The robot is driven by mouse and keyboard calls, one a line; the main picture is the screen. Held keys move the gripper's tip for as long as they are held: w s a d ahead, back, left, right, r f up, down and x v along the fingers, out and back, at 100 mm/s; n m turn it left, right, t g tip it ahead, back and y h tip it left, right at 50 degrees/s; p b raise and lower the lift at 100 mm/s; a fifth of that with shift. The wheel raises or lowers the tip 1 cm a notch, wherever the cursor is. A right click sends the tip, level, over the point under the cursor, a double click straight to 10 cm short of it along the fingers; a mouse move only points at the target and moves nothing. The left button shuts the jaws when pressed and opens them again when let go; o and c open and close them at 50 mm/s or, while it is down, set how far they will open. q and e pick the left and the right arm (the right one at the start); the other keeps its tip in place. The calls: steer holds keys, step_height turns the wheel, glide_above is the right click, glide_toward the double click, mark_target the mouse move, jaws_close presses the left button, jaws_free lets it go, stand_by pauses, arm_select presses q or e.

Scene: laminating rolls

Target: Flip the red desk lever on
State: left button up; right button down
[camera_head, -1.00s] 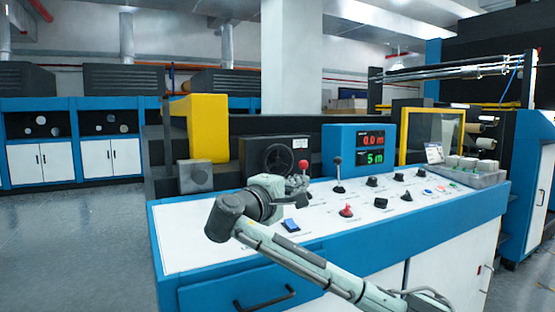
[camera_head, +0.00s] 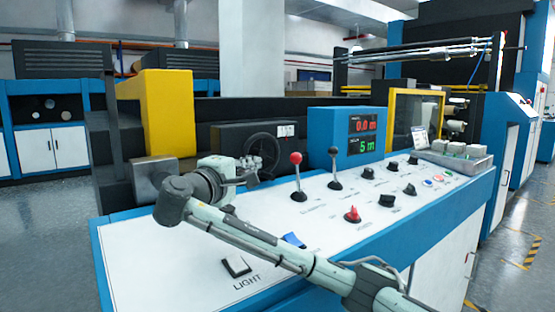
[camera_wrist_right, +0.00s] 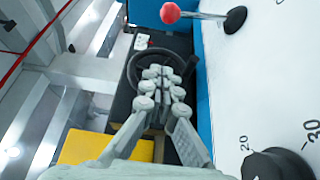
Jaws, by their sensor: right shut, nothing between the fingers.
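The red-balled desk lever (camera_head: 296,158) stands roughly upright on the white control desk (camera_head: 215,238), left of a black-balled lever. In the right wrist view, its red ball (camera_wrist_right: 170,12) is at the top edge, with a black base to its right. My right gripper (camera_head: 252,172) is left of the lever in the head view, with a visible gap between them. In the wrist view, the right gripper (camera_wrist_right: 162,82) has its fingers together and empty, in front of a dark handwheel. My left gripper is not in view.
The black-balled lever (camera_head: 335,154), a red knob (camera_head: 352,214) and several black knobs stand on the desk. A light switch (camera_head: 237,266) is at the front left. A blue display box (camera_head: 342,136) and the handwheel (camera_head: 263,150) stand behind.

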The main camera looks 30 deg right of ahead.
mark_target(271, 155)
steer(key=x, duration=0.9)
steer(key=shift+w+d, duration=0.2)
steer(key=shift+d, duration=0.2)
steer(key=shift+s+d+f, duration=0.1)
steer(key=shift+s+d, duration=0.15)
steer(key=shift+s, duration=0.05)
steer(key=s, duration=0.2)
steer(key=shift+s+d, duration=0.2)
steer(key=shift+s, duration=0.35)
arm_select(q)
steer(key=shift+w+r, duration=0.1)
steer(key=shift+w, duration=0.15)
arm_select(e)
steer(key=shift+f, duration=0.1)
